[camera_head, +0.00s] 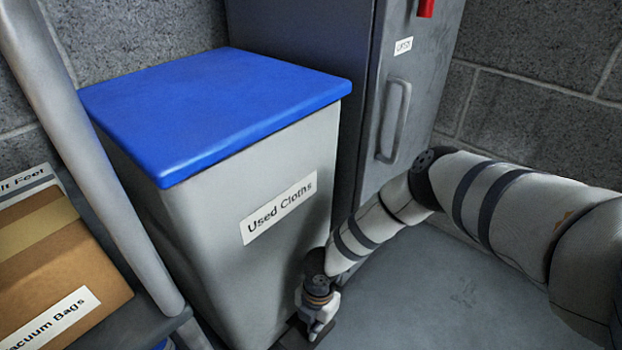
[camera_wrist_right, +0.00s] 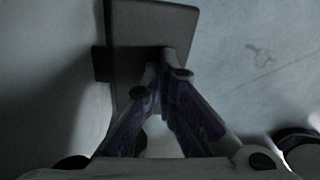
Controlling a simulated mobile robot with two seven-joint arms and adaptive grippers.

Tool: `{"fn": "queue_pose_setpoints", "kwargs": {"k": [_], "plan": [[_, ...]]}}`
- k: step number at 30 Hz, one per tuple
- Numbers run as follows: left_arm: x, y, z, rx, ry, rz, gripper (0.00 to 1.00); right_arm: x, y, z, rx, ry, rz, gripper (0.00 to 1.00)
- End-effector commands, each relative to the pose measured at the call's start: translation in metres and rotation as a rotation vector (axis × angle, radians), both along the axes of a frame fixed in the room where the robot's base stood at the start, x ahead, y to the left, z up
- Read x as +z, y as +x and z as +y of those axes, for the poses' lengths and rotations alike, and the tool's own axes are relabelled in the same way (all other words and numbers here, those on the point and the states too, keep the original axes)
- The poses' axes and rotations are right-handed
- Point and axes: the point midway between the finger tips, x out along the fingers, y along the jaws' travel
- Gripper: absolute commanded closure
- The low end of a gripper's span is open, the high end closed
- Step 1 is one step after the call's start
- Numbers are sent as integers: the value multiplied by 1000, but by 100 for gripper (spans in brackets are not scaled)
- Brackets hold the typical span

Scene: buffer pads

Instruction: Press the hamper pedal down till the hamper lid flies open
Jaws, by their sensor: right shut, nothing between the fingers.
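The hamper (camera_head: 235,235) is a grey bin labelled "Used Cloths". Its blue lid (camera_head: 215,105) lies flat and closed on top. The pedal (camera_head: 292,339) is a dark plate at the foot of the hamper's front, partly hidden by my gripper in the head view. It shows more fully as a dark plate in the right wrist view (camera_wrist_right: 150,25). My right gripper (camera_head: 316,334) is shut and empty, pointing down over the pedal. In the right wrist view its fingertips (camera_wrist_right: 160,72) overlap the pedal's near edge; I cannot tell whether they touch it. My left gripper is not in view.
A grey cabinet (camera_head: 405,110) with a handle stands right behind the hamper. At left, a shelf post (camera_head: 95,150) stands close to the hamper, beside a cardboard box (camera_head: 60,260) labelled "Vacuum Bags". The floor (camera_head: 430,290) to the right of the hamper is clear apart from my arm.

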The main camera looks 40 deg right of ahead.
Motion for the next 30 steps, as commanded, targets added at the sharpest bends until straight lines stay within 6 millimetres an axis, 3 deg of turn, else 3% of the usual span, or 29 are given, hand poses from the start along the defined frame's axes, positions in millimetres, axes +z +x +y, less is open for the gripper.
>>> {"fn": "queue_pose_setpoints", "kwargs": {"k": [5,11,18,26,30], "plan": [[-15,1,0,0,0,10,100,-27,-1,0,0,0,4,100],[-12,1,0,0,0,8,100,-22,-1,-3,0,-2,3,100],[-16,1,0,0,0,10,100,-13,5,-30,-1,-1,1,100],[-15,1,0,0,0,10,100,-12,6,-30,0,-1,1,100],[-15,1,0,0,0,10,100,1,7,-32,1,-1,-1,100]]}}
